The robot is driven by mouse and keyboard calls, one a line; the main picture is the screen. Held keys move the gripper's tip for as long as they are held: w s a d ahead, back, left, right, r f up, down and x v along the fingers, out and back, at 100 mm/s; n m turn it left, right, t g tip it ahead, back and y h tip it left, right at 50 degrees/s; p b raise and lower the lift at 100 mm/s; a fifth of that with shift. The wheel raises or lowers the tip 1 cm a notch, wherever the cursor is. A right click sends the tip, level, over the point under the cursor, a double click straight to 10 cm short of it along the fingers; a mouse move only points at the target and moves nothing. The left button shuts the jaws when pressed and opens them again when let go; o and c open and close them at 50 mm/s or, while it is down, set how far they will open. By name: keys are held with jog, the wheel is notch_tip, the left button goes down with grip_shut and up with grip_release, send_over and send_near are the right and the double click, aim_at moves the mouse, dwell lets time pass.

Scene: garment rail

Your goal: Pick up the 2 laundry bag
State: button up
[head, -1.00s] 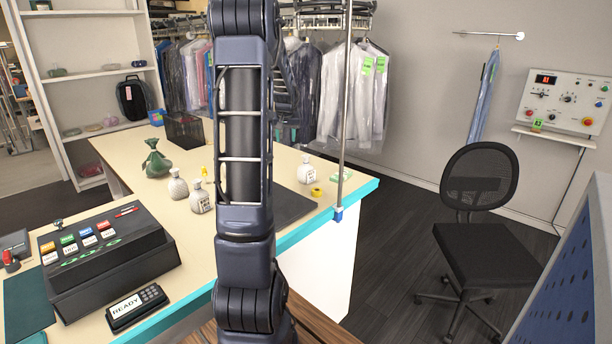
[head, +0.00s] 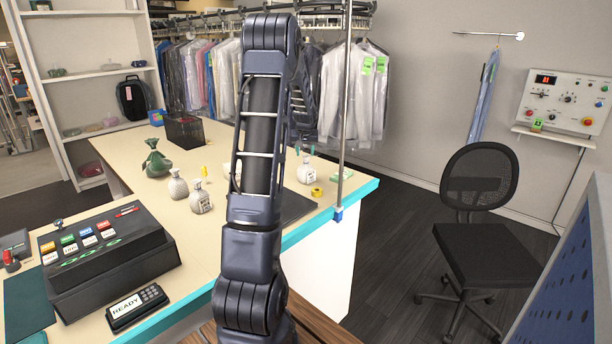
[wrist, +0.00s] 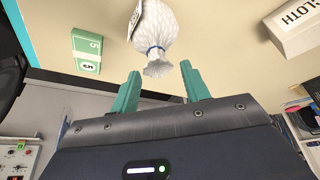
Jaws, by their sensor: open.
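Three small whitish tied bags stand on the counter in the head view: a left bag (head: 178,190), a middle bag (head: 200,202) and a right bag (head: 305,173). I cannot read a number on any of them. In the wrist view, a white bag (wrist: 158,32) with a blue tie and a partly cut-off label lies just beyond the fingertips. My gripper is open and empty there (wrist: 158,85), with the bag's gathered neck close to the gap between the fingers.
A yellow roll (head: 317,191) lies beside the right bag. A green bag (head: 156,162) stands further left. A metal pole (head: 346,110) rises at the counter's edge.

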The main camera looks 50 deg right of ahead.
aim_at(306, 157)
jog(key=x, duration=0.4)
jog(key=shift+s+d+f, duration=0.1)
jog(key=shift+d+f, duration=0.15)
jog(key=shift+f, duration=0.15)
grip_shut()
